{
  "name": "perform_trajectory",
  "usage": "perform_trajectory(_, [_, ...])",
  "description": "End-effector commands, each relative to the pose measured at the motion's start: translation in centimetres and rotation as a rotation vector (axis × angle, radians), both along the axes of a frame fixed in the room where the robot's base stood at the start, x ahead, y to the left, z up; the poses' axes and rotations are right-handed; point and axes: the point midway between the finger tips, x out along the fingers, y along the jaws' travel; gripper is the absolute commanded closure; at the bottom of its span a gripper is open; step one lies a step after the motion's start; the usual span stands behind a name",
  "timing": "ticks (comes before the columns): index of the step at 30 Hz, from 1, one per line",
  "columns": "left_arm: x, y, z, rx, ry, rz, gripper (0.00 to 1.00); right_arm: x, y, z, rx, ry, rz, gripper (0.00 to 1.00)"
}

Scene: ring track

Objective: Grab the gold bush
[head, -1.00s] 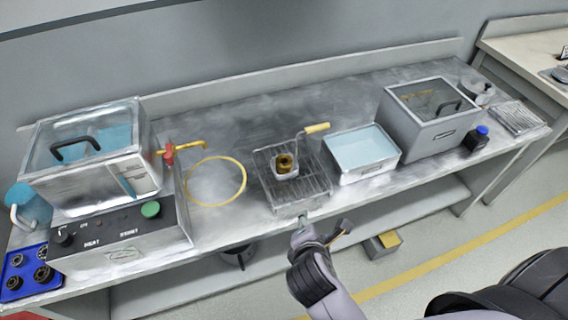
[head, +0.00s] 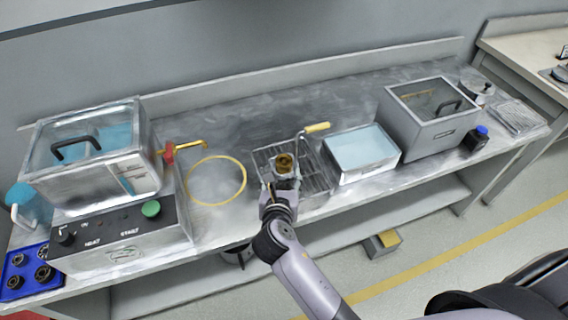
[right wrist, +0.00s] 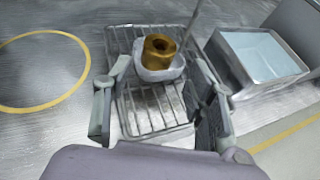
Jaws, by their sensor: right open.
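The gold bush (head: 285,161) is a short ring with a dark bore. It sits in a small pale holder (right wrist: 160,72) on a wire rack (head: 318,178) at the middle of the bench. It also shows in the right wrist view (right wrist: 158,54). My right gripper (head: 279,187) is at the rack's front edge, just short of the bush. In the right wrist view its two fingers (right wrist: 160,100) are spread apart, with the bush beyond them and between their lines. Nothing is between the fingertips. My left gripper is not in view.
A yellow-handled rod (head: 316,128) rises behind the bush. A tray of blue liquid (head: 341,176) stands right of the rack, with a lidded grey box (head: 438,135) beyond. A yellow ring (head: 245,181) marks clear bench on the left. A control box (head: 120,265) stands further left.

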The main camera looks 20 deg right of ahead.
Motion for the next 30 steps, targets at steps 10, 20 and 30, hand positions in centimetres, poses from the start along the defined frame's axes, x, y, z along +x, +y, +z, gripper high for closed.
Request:
perform_trajectory(10, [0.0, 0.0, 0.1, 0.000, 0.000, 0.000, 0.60, 2.8, -1.1, -1.0, 0.001, -0.001, -0.002, 0.49])
perform_trajectory(20, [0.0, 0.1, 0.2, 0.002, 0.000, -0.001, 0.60, 6.5, -2.5, -2.4, 0.002, 0.001, -0.001, 0.49])
perform_trajectory(30, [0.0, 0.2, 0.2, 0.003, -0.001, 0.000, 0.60, 6.5, -2.6, -2.7, 0.004, 0.005, -0.002, 0.55])
